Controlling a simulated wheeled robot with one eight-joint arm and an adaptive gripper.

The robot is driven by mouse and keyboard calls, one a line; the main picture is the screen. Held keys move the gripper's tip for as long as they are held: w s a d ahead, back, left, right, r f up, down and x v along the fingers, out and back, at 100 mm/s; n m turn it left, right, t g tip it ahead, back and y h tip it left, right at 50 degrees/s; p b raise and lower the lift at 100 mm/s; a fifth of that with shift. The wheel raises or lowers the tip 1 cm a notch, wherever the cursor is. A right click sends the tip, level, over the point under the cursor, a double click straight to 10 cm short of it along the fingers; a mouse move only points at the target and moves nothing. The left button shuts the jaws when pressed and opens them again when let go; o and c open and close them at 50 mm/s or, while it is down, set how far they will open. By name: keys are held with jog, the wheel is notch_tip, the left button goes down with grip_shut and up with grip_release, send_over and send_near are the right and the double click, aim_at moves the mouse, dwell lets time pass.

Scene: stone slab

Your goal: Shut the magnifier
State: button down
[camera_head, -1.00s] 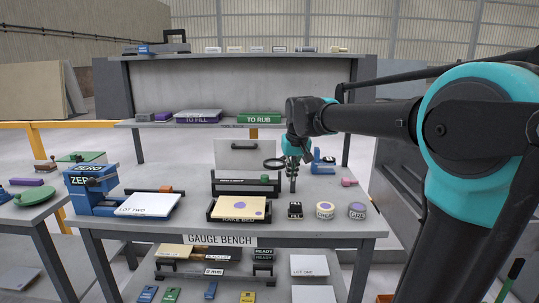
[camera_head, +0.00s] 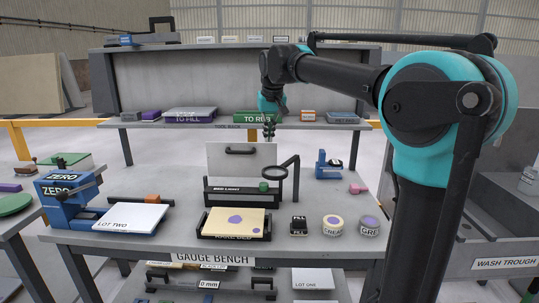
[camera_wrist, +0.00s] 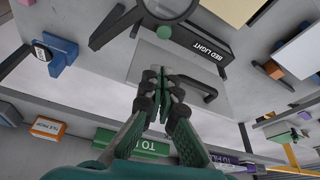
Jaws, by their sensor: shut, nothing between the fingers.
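The magnifier is a dark round lens ring (camera_head: 273,173) on a bent black arm and post (camera_head: 296,180), standing at the right end of the bed light on the bench. In the wrist view the ring (camera_wrist: 168,8) is at the top edge, partly cut off. My gripper (camera_head: 269,132) is above and behind the magnifier, in front of the shelf, apart from it. In the wrist view my gripper (camera_wrist: 160,76) is shut and empty, over the grey upright panel.
The black bed light (camera_head: 238,192) and grey panel with a handle (camera_head: 240,151) stand behind the stone bed (camera_head: 235,222). The shelf above holds a green box (camera_head: 258,117). A blue device (camera_head: 328,166) and several small jars stand to the right.

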aim_at(282, 166)
notch_tip(282, 166, down, 9)
jog(key=shift+s+f, duration=0.15)
jog(key=shift+s, duration=0.1)
dwell(0.5)
jog(key=shift+s+d, duration=0.1)
jog(key=shift+d, duration=0.1)
